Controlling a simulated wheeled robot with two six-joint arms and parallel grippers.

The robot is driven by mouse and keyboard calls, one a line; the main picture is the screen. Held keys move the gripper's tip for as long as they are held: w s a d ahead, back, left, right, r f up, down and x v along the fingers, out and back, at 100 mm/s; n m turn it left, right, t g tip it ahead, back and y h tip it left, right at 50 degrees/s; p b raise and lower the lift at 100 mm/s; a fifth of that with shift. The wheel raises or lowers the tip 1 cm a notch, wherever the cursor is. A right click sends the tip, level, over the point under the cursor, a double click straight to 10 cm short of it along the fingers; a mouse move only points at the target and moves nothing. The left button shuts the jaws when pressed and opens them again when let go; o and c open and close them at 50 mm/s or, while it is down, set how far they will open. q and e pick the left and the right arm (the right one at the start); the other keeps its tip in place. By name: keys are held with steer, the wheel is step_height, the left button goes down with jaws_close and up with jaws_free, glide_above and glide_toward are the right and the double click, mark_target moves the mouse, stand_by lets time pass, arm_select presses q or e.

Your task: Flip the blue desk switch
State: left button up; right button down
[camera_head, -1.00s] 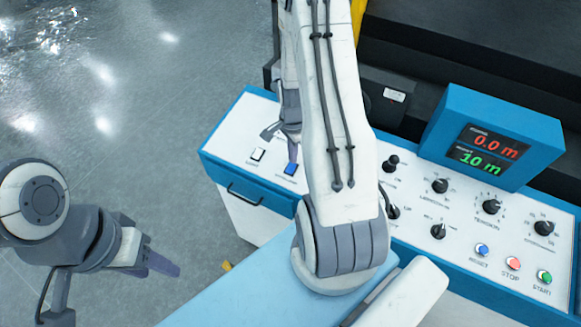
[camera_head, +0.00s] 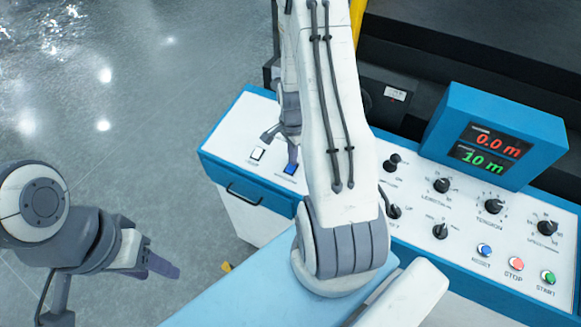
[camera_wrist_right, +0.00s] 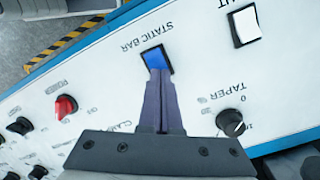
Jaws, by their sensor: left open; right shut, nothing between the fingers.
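The blue switch (camera_head: 290,169) is a small rocker near the left end of the white control panel (camera_head: 228,150). In the right wrist view the blue switch (camera_wrist_right: 155,59) sits in a dark frame beside the label "STATIC BAR". My right gripper (camera_wrist_right: 157,76) is shut and empty, with its tips at the near edge of the switch; I cannot tell if they touch it. In the head view my right gripper (camera_head: 290,153) is partly hidden behind my right arm. My left gripper (camera_head: 162,266) is open and empty at the lower left, away from the panel.
A white rocker switch (camera_head: 257,153) sits left of the blue one. Black knobs (camera_head: 441,185), push buttons (camera_head: 515,263) and a blue display box (camera_head: 493,138) reading 0.0 m and 10 m occupy the right side. In the wrist view, a red knob (camera_wrist_right: 65,106) and the taper knob (camera_wrist_right: 230,122) flank the gripper.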

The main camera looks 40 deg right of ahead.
steer(key=shift+f, duration=0.25)
step_height(320, 180, up, 7)
steer(key=p, duration=0.5)
stand_by(0.4)
stand_by(0.4)
